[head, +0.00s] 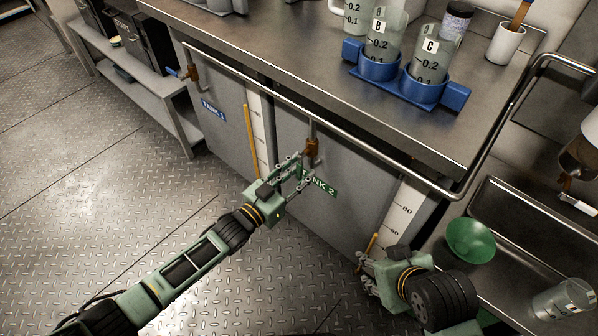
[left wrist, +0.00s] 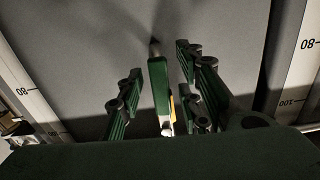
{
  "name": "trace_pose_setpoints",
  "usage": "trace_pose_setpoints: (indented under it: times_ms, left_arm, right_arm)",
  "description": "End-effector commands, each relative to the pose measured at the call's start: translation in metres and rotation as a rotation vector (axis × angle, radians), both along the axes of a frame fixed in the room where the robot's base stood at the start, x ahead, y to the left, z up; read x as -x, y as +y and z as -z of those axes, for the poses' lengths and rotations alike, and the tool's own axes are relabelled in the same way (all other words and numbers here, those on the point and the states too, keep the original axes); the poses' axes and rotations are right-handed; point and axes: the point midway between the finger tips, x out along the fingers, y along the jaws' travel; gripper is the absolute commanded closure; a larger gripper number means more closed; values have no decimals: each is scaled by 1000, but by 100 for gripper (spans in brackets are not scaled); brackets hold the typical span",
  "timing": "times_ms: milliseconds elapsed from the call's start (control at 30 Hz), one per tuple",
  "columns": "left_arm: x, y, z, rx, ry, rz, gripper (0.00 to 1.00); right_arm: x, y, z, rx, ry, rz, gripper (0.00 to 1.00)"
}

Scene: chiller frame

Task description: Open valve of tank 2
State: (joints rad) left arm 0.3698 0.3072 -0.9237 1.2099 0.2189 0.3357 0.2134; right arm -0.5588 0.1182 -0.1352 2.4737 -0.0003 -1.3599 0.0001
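Tank 2 (head: 345,178) is a grey panel under the counter, with a green label (head: 322,188) partly covered by my left gripper. Its brown valve body (head: 311,149) sits below the counter rail, at the end of a short pipe. My left gripper (head: 296,172) is at this valve. In the left wrist view, a green valve handle (left wrist: 159,88) stands between the spread fingers of my left gripper (left wrist: 160,95), with a visible gap on its left side. My right gripper (head: 366,264) is low at the right, by tank 2's gauge; its finger opening is unclear.
Tank 1 (head: 217,125), with a blue-handled valve (head: 186,72), is to the left. A metal rail (head: 300,108) runs along the counter front. Beakers in a blue holder (head: 400,85) stand above. A green bowl (head: 471,241) is at right. The floor at left is clear.

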Motion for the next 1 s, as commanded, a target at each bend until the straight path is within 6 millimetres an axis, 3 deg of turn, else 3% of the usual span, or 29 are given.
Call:
trace_pose_setpoints:
  times_ms: [367, 800, 1000]
  left_arm:
    - [7, 8, 0, 1, -1, -1, 66]
    - [69, 69, 0, -1, 1, 0, 66]
    - [83, 83, 0, 0, 0, -1, 66]
  right_arm:
    - [1, 1, 1, -2, 1, -2, 60]
    - [0, 0, 0, -1, 0, -1, 60]
    - [0, 0, 0, -1, 0, -1, 60]
